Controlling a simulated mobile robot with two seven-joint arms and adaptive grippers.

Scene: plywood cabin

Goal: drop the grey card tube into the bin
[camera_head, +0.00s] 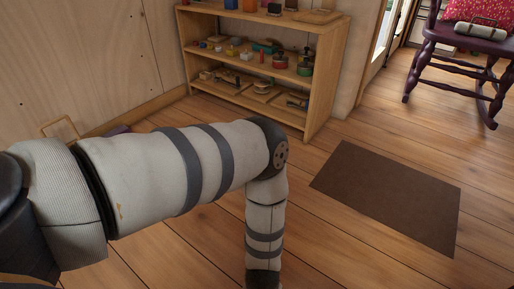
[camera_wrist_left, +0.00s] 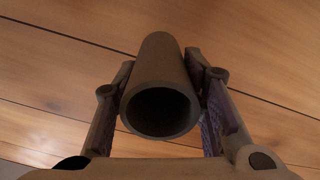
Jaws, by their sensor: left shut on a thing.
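The card tube (camera_wrist_left: 160,62) shows in the left wrist view, dark and brownish in the shade, with its open round end toward the camera. My left gripper (camera_wrist_left: 165,85) is shut on the tube, one finger on each side of it. Beyond the tube is plank floor; how high it is held I cannot tell. In the head view my left arm comes in from the left and bends down, and its gripper is below the picture's edge. My right gripper is in neither view. I see no clear bin in either view.
A wooden shelf (camera_head: 318,85) with several small objects stands against the back wall. A dark brown mat (camera_head: 390,195) lies on the floor at the right. A purple rocking chair (camera_head: 470,40) with a pink cushion stands at the top right. The floor between shelf and mat is clear.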

